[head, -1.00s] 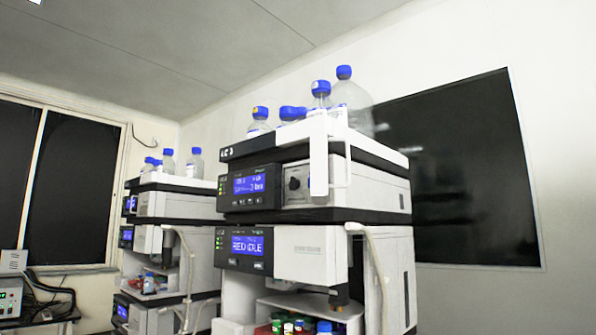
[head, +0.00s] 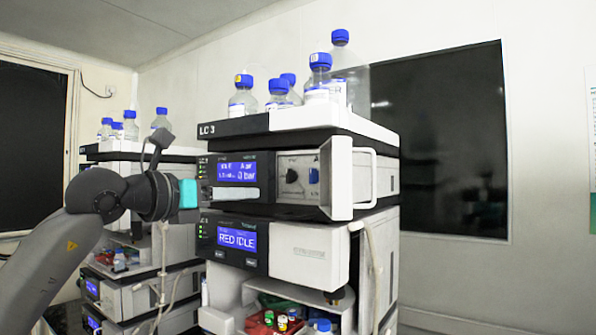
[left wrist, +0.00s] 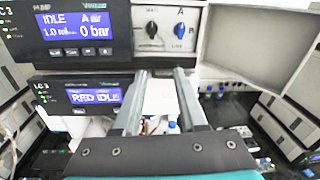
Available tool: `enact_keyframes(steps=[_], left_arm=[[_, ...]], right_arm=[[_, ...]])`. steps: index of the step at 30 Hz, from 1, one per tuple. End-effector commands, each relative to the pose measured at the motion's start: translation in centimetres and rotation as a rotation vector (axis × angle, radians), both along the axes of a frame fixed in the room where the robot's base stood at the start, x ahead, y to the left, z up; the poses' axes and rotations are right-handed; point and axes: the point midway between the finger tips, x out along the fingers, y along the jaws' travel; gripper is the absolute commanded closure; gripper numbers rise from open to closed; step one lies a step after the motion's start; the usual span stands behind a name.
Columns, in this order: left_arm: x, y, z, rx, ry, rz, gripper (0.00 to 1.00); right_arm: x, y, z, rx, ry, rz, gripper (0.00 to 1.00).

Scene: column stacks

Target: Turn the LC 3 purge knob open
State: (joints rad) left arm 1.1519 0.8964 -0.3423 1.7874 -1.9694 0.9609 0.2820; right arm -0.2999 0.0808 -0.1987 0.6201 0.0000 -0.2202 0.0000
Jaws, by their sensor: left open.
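The LC 3 stack's pump unit (head: 237,171) shows "IDLE" and "0 bar" on its blue display. Right of the display is a recess with a black knob (head: 292,176) and a blue knob (head: 313,176). In the left wrist view the black knob (left wrist: 151,29) sits left of the blue knob (left wrist: 180,29); the small labels are hard to read. The pump's white door (head: 337,178) stands swung open right of the knobs. My left gripper (head: 252,194) is open and empty, reaching in from the left below the display. In the left wrist view its fingertips (left wrist: 160,72) are apart, below both knobs.
Blue-capped bottles (head: 278,92) stand on top of the stack. A lower unit (head: 237,240) shows "RED IDLE" above an open bay of vials. The open door's handle (head: 371,178) juts out on the right. Another stack (head: 125,275) stands behind my left arm.

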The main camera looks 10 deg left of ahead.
Motion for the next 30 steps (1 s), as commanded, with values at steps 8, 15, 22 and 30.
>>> enact_keyframes(steps=[8, 15, 22, 30], left_arm=[[-1.2, 1.3, 4.1, 0.106, -0.078, 0.096, 0.59], [2.7, -0.2, 4.3, 0.101, -0.075, 0.092, 0.59], [6.9, -1.7, 4.3, 0.101, -0.075, 0.093, 0.59], [10.7, -3.1, 4.2, 0.102, -0.076, 0.093, 0.59]], right_arm=[[0.0, 0.4, 1.1, 0.005, 0.0, -0.001, 0.5], [0.0, 0.3, 3.0, 0.004, 0.0, -0.001, 0.5], [0.0, 0.1, 4.9, 0.002, 0.0, 0.001, 0.5], [0.0, 0.1, 6.7, 0.001, 0.0, 0.001, 0.5]])
